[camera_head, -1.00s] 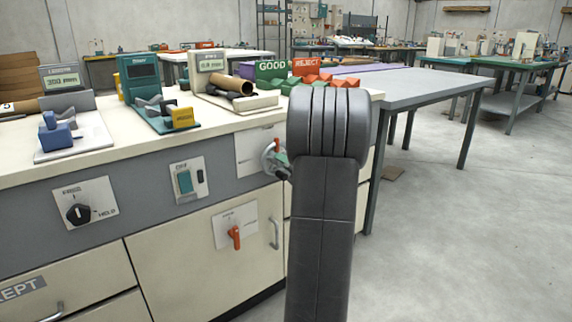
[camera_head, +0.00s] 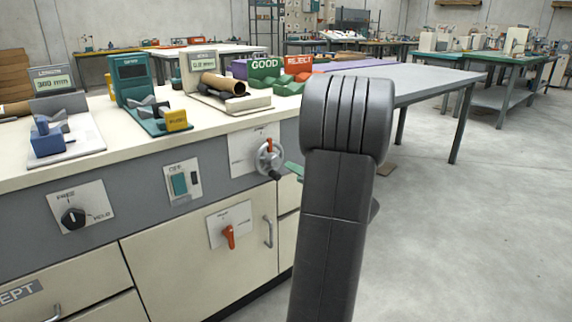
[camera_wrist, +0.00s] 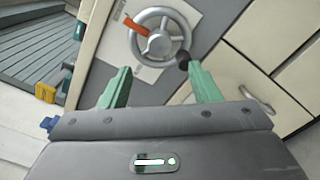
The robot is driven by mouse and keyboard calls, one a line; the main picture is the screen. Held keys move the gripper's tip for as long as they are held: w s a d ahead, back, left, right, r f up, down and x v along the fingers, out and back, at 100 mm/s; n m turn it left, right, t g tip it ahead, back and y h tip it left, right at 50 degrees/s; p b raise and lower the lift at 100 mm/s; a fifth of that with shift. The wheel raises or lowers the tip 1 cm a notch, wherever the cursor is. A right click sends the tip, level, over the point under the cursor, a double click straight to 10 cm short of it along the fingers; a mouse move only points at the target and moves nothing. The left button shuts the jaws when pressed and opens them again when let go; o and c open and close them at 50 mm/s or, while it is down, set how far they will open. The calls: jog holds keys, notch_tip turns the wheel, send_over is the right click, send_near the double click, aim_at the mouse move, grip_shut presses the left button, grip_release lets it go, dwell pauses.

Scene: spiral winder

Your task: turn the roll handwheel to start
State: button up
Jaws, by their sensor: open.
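The roll handwheel (camera_head: 268,158) is a grey metal wheel with a red-orange pointer and a dark knob at its lower right. It sits on a white plate on the cabinet's grey front band. In the wrist view the handwheel (camera_wrist: 160,38) is ahead of my gripper (camera_wrist: 162,85), near the top of the picture. My gripper's two green fingers are wide apart and empty, with the knob (camera_wrist: 183,61) just beyond the right fingertip. In the head view my arm hides most of my gripper; a green finger (camera_head: 294,169) shows right of the wheel.
A black rotary knob (camera_head: 73,217), a green switch panel (camera_head: 181,185) and an orange lever (camera_head: 229,236) are on the cabinet front. A door handle (camera_head: 268,232) sticks out below the wheel. Gauges and GOOD and REJECT bins (camera_head: 299,68) stand on top. Floor to the right is clear.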

aim_at(276, 162)
jog(key=v, duration=0.4)
jog(key=shift+s+d+p, duration=0.25)
jog(key=shift+s+p, duration=0.05)
jog(key=shift+p, duration=0.05)
jog(key=shift+w+a, duration=0.1)
jog(key=b+x, duration=0.3)
jog(key=x, duration=1)
jog(key=shift+w+a, duration=0.15)
jog(key=shift+w, duration=0.1)
